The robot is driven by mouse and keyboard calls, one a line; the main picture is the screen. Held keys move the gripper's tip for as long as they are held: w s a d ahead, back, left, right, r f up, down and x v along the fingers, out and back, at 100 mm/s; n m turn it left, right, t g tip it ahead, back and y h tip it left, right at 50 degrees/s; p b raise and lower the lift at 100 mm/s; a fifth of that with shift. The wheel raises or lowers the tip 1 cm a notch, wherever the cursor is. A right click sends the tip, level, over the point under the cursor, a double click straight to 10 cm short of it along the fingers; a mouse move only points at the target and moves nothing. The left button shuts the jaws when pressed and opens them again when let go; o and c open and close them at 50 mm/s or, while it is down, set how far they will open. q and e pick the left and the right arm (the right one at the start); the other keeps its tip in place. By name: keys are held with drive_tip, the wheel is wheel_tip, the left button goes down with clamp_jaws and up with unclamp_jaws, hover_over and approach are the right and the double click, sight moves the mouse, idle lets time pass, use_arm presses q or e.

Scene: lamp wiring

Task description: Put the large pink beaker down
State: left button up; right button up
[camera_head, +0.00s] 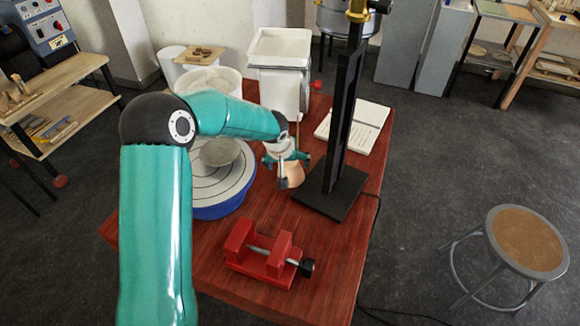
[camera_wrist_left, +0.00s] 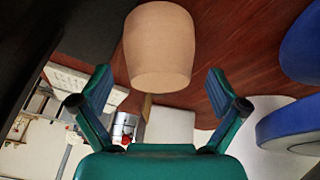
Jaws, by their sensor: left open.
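The large pink beaker (camera_head: 294,174) looks pale tan-pink. In the head view it appears upright on the red wooden table (camera_head: 335,262), between the blue-based wheel and the black stand, partly hidden by my left gripper (camera_head: 286,161). In the left wrist view the beaker (camera_wrist_left: 158,45) shows ahead of my left gripper (camera_wrist_left: 160,82). The two teal fingers are spread wide, with a visible gap on either side of the beaker, and hold nothing. My right gripper is in neither view.
A wheel with a blue base (camera_head: 222,208) carries a grey bowl (camera_head: 220,151) to the left. The black stand (camera_head: 330,197) rises close on the right. A red vise (camera_head: 268,253) sits in front. An open book (camera_head: 354,126) and a white container (camera_head: 280,50) are behind.

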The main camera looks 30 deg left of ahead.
use_arm(q)
drive_tip(key=shift+w+f, duration=0.2)
drive_tip(key=shift+f, duration=0.2)
drive_tip(key=shift+c, duration=0.2)
drive_tip(key=c, duration=1.4)
drive_tip(key=shift+r, duration=0.2)
drive_tip(key=shift+c, duration=0.2)
